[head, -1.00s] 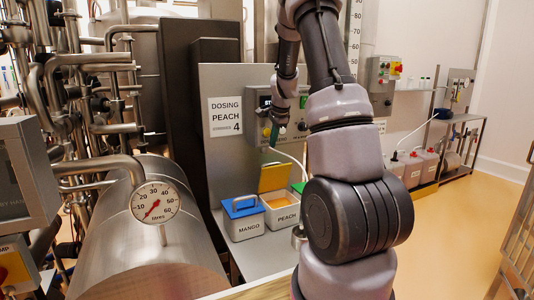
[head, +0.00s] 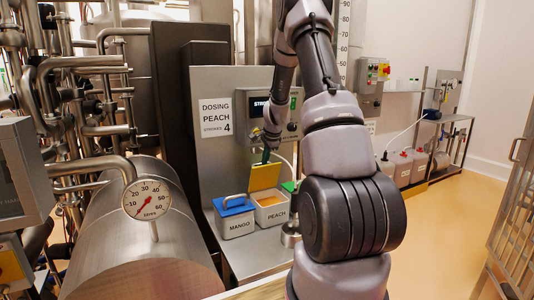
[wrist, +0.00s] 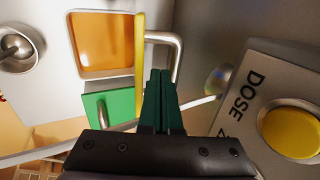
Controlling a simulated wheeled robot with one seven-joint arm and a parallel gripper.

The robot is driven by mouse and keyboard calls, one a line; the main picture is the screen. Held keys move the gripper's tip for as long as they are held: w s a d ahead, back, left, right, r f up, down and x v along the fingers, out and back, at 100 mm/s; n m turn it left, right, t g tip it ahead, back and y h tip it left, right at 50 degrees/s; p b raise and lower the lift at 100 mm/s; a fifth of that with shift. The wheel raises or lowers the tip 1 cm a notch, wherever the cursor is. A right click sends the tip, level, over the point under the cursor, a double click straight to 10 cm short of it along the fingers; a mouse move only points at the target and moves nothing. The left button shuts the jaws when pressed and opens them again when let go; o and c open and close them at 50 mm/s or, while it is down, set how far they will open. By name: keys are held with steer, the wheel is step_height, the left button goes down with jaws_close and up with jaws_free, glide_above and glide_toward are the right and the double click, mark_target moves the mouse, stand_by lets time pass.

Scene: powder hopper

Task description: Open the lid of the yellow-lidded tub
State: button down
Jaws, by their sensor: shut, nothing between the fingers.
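The yellow-lidded tub (head: 270,217), labelled PEACH, stands on the steel shelf of the dosing station in the head view. Its yellow lid (head: 265,176) stands up at the back edge, and orange powder (wrist: 105,42) shows in the open mouth. In the wrist view the lid (wrist: 140,62) is seen edge-on, with its metal bar handle (wrist: 178,50) on the side away from the mouth. My gripper (wrist: 159,78) has its green fingers shut and empty, right beside the lid and handle. I cannot tell whether they touch.
A blue-lidded tub (head: 235,219) labelled MANGO stands left of the peach tub. A green lid (wrist: 112,108) is close on the other side. A panel with a yellow DOSE button (wrist: 292,132) is near my gripper. A large steel cylinder (head: 140,240) fills the left foreground.

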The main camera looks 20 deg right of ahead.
steer(key=shift+w+f, duration=0.3)
steer(key=shift+f, duration=0.35)
steer(key=shift+w+r, duration=0.1)
steer(key=shift+w, duration=0.8)
